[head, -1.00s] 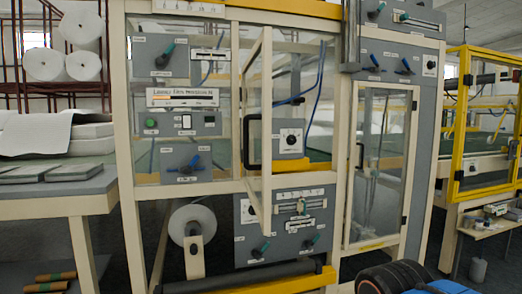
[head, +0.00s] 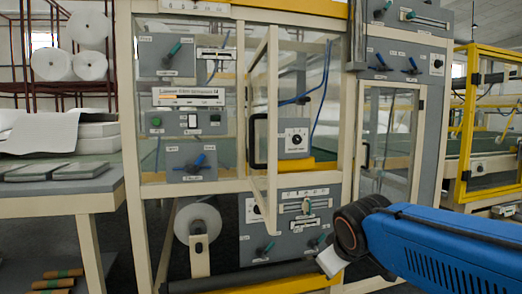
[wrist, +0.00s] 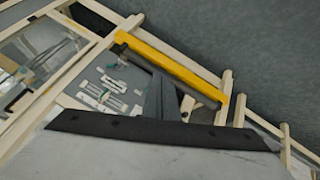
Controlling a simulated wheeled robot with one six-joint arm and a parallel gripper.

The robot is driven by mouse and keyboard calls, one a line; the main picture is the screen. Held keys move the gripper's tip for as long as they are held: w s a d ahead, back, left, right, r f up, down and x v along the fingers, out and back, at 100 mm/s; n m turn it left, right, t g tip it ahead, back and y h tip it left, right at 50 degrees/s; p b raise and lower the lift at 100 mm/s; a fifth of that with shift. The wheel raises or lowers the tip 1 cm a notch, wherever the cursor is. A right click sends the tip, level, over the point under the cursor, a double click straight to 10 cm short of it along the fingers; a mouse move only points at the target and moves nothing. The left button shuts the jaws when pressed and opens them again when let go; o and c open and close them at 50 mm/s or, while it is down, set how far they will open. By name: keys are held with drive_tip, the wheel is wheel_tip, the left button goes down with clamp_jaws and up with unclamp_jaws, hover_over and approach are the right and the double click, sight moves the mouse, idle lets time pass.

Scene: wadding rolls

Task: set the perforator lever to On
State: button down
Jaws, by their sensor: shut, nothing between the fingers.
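The machine front carries several levers with labels too small to read, so I cannot tell which is the perforator lever. A teal lever (head: 175,49) is on the upper left panel and a blue lever (head: 197,162) below it. Two teal-handled levers, one left (head: 266,249) and one right (head: 318,242), are on the lower panel (head: 252,217). That panel also shows in the wrist view (wrist: 92,82). My gripper (wrist: 157,78) is shut and empty, pointing toward the machine, apart from the levers. In the head view my blue arm reaches in from the lower right.
An open framed door (head: 271,130) juts out from the machine's middle. A dark roller with a yellow bar (head: 300,284) runs below the lower panel. A white roll (head: 198,220) hangs at its left. A table (head: 65,200) stands at the left.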

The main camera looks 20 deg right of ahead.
drive_tip(key=w+d+r+n+t, duration=0.1)
drive_tip(key=w+r+n+t, duration=0.35)
drive_tip(key=w, duration=0.95)
drive_tip(key=w+d+r+n+t, duration=0.1)
drive_tip(key=w+r+n, duration=0.5)
drive_tip(key=w+r, duration=0.55)
drive_tip(key=w+d+r+n+t, duration=0.1)
drive_tip(key=w+r+n+t, duration=0.3)
drive_tip(key=w, duration=1.1)
drive_tip(key=w+a+r+n+y, duration=0.1)
drive_tip(key=w+n+y, duration=0.1)
drive_tip(key=w+n, duration=0.2)
drive_tip(key=w+a+r+n+y, duration=0.1)
drive_tip(key=w+n, duration=0.4)
drive_tip(key=w, duration=0.5)
drive_tip(key=shift+a+y, duration=0.5)
drive_tip(key=shift+a, duration=0.15)
drive_tip(key=w+a, duration=0.1)
drive_tip(key=w, duration=0.9)
drive_tip(key=shift+f, duration=0.35)
